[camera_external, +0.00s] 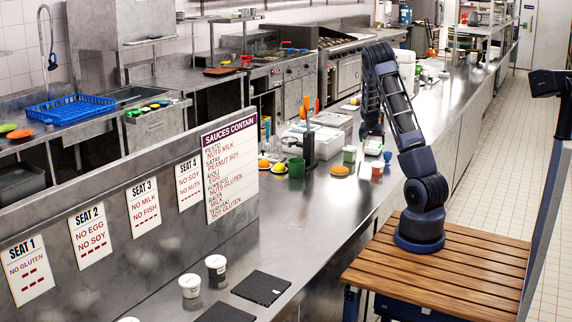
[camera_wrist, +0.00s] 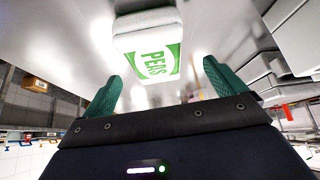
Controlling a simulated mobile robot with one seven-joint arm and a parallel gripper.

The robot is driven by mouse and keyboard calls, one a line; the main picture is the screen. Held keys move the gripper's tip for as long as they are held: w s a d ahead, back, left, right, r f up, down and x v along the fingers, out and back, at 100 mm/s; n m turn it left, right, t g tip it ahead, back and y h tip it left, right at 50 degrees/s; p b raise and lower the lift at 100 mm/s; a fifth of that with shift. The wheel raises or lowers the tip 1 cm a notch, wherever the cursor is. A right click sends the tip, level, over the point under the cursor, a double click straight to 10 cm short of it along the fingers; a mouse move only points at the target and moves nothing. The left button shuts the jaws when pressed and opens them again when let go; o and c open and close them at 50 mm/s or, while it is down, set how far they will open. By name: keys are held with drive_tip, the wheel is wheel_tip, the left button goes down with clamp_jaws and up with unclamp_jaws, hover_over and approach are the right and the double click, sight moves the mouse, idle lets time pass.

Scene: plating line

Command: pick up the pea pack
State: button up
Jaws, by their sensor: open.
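The pea pack (camera_wrist: 148,42) is a white pack with a green label reading PEAS. It lies on the steel counter in the wrist view, ahead of my gripper (camera_wrist: 162,74). My gripper's two green fingers are spread apart, with nothing between their tips. The pack is just beyond the fingertips, apart from them. In the external view my gripper (camera_external: 371,132) hangs over the far part of the counter. A small pale pack (camera_external: 373,146) shows just below it, too small for its label to be read.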

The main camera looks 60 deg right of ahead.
sight(374, 145)
drive_tip(key=shift+s+x, duration=0.2)
drive_tip(key=shift+x, duration=1.2)
drive_tip(key=shift+s+x, duration=0.2)
drive_tip(key=shift+x, duration=1.25)
drive_tip(key=shift+c, duration=0.3)
drive_tip(key=c, duration=1.2)
